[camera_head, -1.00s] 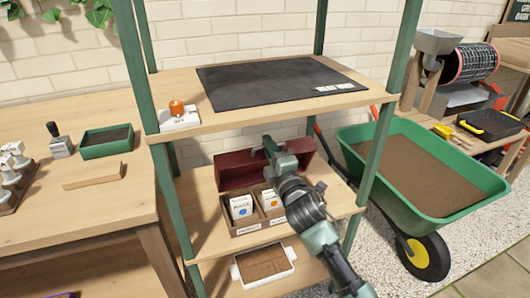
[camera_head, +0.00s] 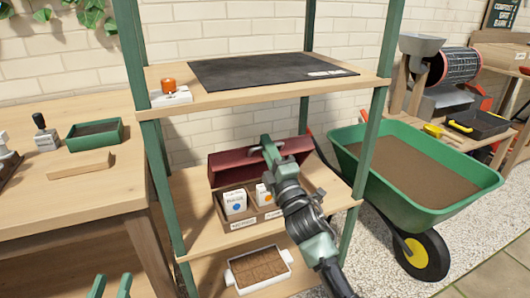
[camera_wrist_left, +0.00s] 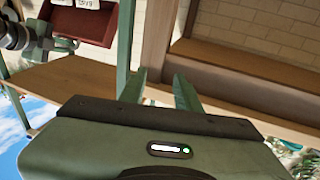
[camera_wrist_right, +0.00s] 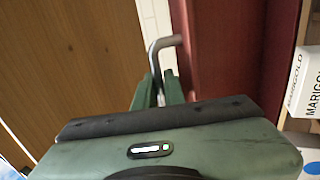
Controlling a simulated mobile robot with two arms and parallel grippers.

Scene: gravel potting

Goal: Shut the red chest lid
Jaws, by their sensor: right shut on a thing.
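The red chest's dark red lid (camera_head: 232,166) stands raised at the back of the chest on the middle shelf, tilted, not flat on the box. The open brown box front (camera_head: 233,226) shows below it, with seed packets (camera_head: 235,201) visible inside. My right gripper (camera_head: 267,143) is shut on the lid's metal handle (camera_wrist_right: 163,43), beside the red lid panel (camera_wrist_right: 225,50) in the right wrist view. My right arm hides the chest's right part. My left gripper (camera_head: 111,287) is open and empty at the lower left, apart from the chest. Its parted fingers show in the left wrist view (camera_wrist_left: 160,92).
The upper shelf with a black mat (camera_head: 265,72) lies above the chest. A green shelf post (camera_head: 160,140) stands left of it. A white tray (camera_head: 258,270) is on the shelf below. A green wheelbarrow (camera_head: 430,190) stands to the right; a wooden bench (camera_head: 90,195) stands left.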

